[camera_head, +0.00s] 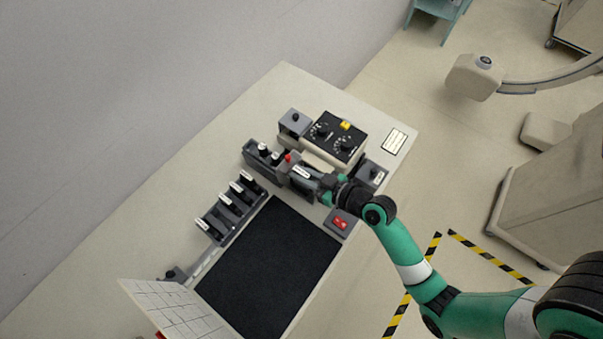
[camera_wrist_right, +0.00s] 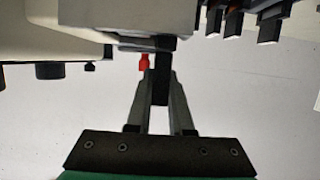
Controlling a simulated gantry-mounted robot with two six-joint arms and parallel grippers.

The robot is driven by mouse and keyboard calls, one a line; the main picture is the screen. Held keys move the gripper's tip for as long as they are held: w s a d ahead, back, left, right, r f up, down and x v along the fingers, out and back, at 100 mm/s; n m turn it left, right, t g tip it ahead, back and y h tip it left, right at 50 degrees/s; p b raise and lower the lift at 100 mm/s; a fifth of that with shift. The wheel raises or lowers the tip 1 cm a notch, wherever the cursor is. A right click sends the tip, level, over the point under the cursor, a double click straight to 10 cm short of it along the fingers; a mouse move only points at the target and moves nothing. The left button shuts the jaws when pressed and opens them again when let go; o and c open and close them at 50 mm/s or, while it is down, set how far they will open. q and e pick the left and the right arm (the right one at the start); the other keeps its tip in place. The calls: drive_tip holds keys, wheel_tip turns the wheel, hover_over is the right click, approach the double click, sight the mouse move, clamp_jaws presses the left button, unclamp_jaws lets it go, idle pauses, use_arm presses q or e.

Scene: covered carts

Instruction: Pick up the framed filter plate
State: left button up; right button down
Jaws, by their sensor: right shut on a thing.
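My right gripper (camera_head: 328,185) reaches in from the lower right to the front of the grey unit with a white label (camera_head: 302,172), beside the black control box. In the right wrist view its two fingers (camera_wrist_right: 161,85) are closed on a narrow black piece (camera_wrist_right: 160,90). This piece hangs below a grey block (camera_wrist_right: 128,18) and looks like the grip of the framed filter plate. The plate's frame and face are hidden, and I cannot tell whether it is seated or free. A red knob (camera_wrist_right: 144,62) is close beside the fingers. My left gripper is not in view.
A rack of several upright dark pieces with white tops (camera_head: 230,205) stands at the left, and a smaller rack (camera_head: 262,155) is behind. The black control box (camera_head: 335,137) is close by. A black mat (camera_head: 268,265) lies clear in front, near a red switch (camera_head: 340,223).

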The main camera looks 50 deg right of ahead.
use_arm(q)
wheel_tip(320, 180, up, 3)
drive_tip(key=p, duration=0.2)
drive_tip(key=shift+p, duration=0.3)
use_arm(e)
wheel_tip(320, 180, up, 10)
drive_tip(key=shift+f, duration=0.25)
use_arm(q)
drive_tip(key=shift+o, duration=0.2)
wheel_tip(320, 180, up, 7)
drive_tip(key=p, duration=0.7)
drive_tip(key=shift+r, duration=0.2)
use_arm(e)
wheel_tip(320, 180, up, 8)
drive_tip(key=shift+f, duration=0.15)
